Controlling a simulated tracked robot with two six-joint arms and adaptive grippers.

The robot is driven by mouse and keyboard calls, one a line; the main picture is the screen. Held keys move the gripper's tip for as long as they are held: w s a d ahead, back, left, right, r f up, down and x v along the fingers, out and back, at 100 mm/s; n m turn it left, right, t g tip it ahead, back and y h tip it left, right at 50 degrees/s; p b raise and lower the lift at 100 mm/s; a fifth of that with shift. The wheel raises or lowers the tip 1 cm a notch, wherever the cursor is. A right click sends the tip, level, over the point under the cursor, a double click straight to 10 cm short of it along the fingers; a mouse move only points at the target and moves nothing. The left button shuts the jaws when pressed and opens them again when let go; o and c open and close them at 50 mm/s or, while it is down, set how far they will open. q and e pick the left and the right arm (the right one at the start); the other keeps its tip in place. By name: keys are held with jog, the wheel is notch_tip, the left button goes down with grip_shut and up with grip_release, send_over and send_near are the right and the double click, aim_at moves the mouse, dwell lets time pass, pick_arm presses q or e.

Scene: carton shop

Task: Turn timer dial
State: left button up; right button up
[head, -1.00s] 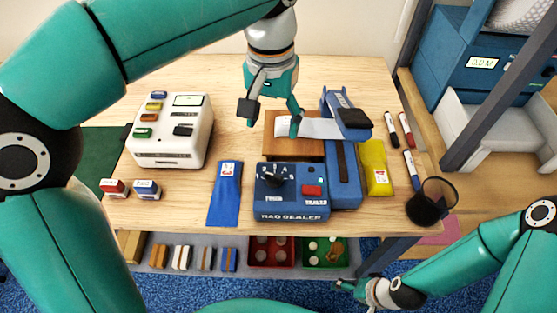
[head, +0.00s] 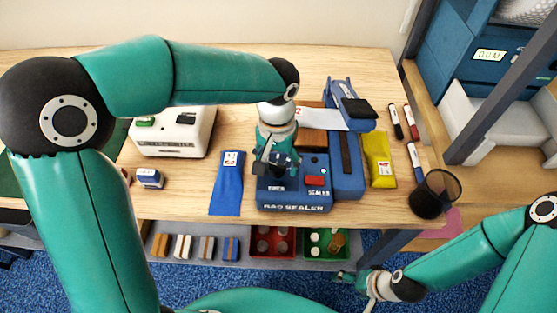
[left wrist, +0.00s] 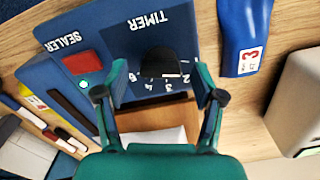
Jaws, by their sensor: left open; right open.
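The blue bag sealer (head: 294,208) stands near the table's front edge, with a red button (head: 315,181) on its top. Its black timer dial (left wrist: 158,62) shows in the left wrist view, ringed by white numbers next to the word TIMER. My left gripper (head: 277,168) points down over the dial. In the left wrist view its fingers (left wrist: 160,98) are open, one on each side of the dial; whether they touch it I cannot tell. In the head view the gripper covers most of the dial. My right gripper (head: 352,283) is open and empty, low beyond the table's front edge.
A blue bag (head: 228,182) lies left of the sealer, and a yellow bag (head: 379,160) lies right of it. A white label printer (head: 172,140) stands at left. A dark mesh cup (head: 435,194) and markers (head: 396,121) are at right.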

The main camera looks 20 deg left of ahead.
pick_arm(q)
jog(key=shift+f, duration=0.15)
jog(key=shift+c, duration=0.4)
jog(key=c, duration=1.1)
jog(key=shift+o, duration=0.2)
jog(key=shift+m, duration=0.5)
jog(key=m, duration=0.2)
jog(key=shift+m, duration=1.9)
